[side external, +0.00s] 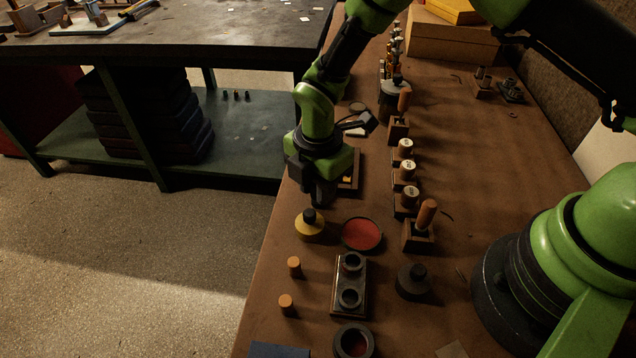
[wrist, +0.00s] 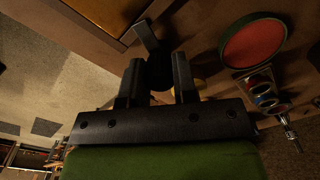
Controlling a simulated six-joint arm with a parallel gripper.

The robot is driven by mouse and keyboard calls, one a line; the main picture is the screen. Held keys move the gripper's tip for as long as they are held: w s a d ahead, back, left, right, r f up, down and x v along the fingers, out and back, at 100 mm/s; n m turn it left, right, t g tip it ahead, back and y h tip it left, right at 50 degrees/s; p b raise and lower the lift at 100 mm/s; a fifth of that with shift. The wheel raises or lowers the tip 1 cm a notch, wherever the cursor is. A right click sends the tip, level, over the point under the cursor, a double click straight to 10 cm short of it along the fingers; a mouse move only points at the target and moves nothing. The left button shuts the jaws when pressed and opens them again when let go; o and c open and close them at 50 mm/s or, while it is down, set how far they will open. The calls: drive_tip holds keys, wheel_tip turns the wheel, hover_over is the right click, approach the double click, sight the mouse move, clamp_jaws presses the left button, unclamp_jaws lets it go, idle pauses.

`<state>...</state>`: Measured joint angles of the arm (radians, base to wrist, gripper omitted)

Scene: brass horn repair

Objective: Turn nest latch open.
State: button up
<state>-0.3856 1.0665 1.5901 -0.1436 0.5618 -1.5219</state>
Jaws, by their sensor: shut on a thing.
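My gripper (wrist: 157,78) points down at the front edge of the brown bench. Its two dark fingers are closed around a dark upright piece, which I take to be the nest latch. A flat grey arm of the latch (wrist: 147,36) reaches out past the fingertips in the wrist view, towards a wooden frame (wrist: 95,14). The fingers hide much of the latch. In the side external view my gripper (side external: 321,194) is beside the wooden frame (side external: 355,170), and the latch itself cannot be made out. Most of the frame is behind my wrist there.
A yellow-based pot with a black knob (side external: 309,228) stands close in front of my gripper. A red round pad (side external: 361,234) and a block with two rings (side external: 336,287) lie nearer. Several wooden-topped tools (side external: 404,170) stand in a row to the right. The bench edge is close left.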

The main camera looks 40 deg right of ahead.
drive_tip(key=m, duration=1.4)
idle(0.6)
drive_tip(key=o, duration=0.9)
